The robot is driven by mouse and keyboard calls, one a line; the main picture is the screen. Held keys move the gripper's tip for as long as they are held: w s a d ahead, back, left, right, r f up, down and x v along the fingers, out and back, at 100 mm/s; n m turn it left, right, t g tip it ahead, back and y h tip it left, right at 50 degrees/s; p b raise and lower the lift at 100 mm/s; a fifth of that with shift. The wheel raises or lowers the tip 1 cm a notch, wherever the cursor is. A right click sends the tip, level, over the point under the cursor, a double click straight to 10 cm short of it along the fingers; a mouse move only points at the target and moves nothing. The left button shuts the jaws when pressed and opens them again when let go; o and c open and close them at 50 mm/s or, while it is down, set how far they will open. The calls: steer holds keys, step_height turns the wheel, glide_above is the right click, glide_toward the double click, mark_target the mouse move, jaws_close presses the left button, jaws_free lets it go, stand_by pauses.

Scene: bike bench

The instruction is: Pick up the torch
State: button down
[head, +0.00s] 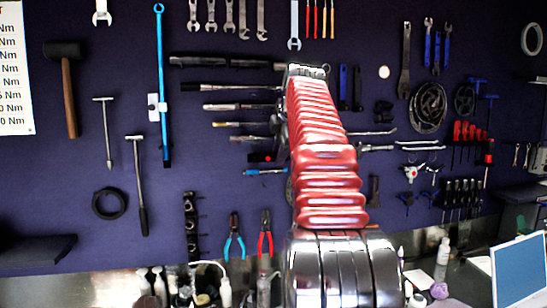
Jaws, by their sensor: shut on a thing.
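My arm, with chrome bands and red ribbed sleeves, rises through the middle of the head view. My gripper cannot be made out; the arm's upper end is a chrome part, and what lies behind the arm is hidden. I cannot pick out the torch with certainty. A small dark piece with a red dot (262,158) shows just left of the arm, too small to identify.
A dark tool wall fills the back, with a mallet (65,85), blue bar (160,80), red-handled pliers (265,240) and several wrenches. A bench below holds bottles (442,257). A laptop (520,270) stands at the lower right.

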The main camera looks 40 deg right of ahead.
steer(key=shift+r, duration=0.3)
steer(key=s+a, duration=0.4)
steer(key=s, duration=0.4)
steer(key=s+a, duration=0.4)
steer(key=s, duration=0.3)
steer(key=shift+s+a, duration=0.35)
steer(key=shift+s, duration=0.05)
stand_by(0.3)
